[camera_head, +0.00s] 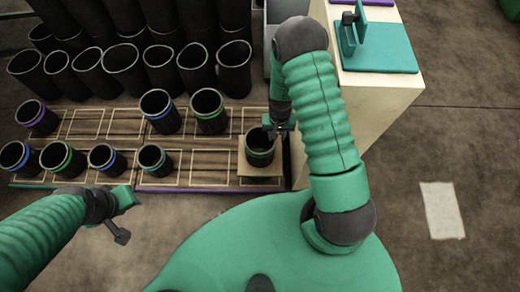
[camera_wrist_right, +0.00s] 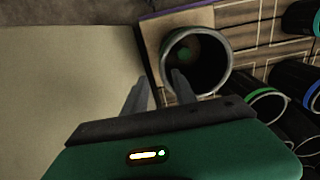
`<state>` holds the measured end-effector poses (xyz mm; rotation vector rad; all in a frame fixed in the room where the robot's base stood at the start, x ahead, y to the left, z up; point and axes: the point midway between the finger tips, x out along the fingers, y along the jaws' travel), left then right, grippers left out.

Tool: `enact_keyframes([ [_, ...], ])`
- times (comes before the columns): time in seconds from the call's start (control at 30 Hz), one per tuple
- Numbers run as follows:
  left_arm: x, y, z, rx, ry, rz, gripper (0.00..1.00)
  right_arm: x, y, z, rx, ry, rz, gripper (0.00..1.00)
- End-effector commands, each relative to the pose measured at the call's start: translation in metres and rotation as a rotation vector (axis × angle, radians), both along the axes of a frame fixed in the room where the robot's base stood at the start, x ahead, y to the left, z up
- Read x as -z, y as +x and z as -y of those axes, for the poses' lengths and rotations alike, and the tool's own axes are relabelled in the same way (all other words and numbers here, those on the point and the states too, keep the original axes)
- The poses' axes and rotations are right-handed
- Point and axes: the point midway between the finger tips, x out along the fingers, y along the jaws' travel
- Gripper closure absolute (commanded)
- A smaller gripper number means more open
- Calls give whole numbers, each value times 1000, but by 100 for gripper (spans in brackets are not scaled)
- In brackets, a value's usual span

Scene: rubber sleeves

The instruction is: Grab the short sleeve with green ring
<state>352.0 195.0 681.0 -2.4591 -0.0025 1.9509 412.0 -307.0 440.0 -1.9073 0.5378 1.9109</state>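Short black sleeves with coloured rings stand on the board. One green-ringed sleeve (camera_head: 209,112) is in the back short row, and it also shows in the right wrist view (camera_wrist_right: 266,108). Another green-ringed sleeve (camera_head: 62,160) is in the front row at left. A short sleeve (camera_head: 260,150) with a greenish band stands on a wooden block at the right end. My right gripper (camera_wrist_right: 157,82) is open at its rim (camera_wrist_right: 197,62); one finger overlaps the mouth, the other is outside the wall. My left gripper (camera_head: 123,217) hovers empty in front of the board, its finger opening unclear.
Tall black sleeves (camera_head: 125,65) stand in rows behind. Blue-ringed (camera_head: 161,112) and purple-ringed (camera_head: 37,118) short sleeves share the board (camera_head: 205,172). A pale cabinet (camera_head: 375,95) with a green fixture (camera_head: 380,57) stands close on the right. The floor in front of the board is clear.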

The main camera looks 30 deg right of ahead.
Motion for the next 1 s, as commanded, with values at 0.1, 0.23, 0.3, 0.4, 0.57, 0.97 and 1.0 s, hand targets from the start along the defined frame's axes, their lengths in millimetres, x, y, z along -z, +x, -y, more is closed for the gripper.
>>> enact_keyframes([
  [0.1, 14, 0, 0, 0, 0, 0, 64, 30, 0, -1, -1, 1, -1, 67],
  [0.23, 17, 0, 0, 0, 0, 0, 64, 40, 0, 0, -1, 0, 0, 67],
  [0.3, 21, 0, 0, 0, 0, 0, 64, 47, 2, 0, 0, -1, 1, 67],
  [0.4, 33, 0, 0, 0, 0, 0, 64, 65, 5, 1, -1, 1, -1, 67],
  [0.57, 46, 0, 0, 0, 0, 0, 64, 91, 8, 2, -1, 1, -1, 67],
  [0.97, 44, 0, 0, 0, 0, 0, 64, 90, 8, 2, -1, 0, 0, 90],
  [1.0, 44, 0, 0, 0, 0, 0, 64, 90, 8, 2, -1, 0, 0, 95],
])
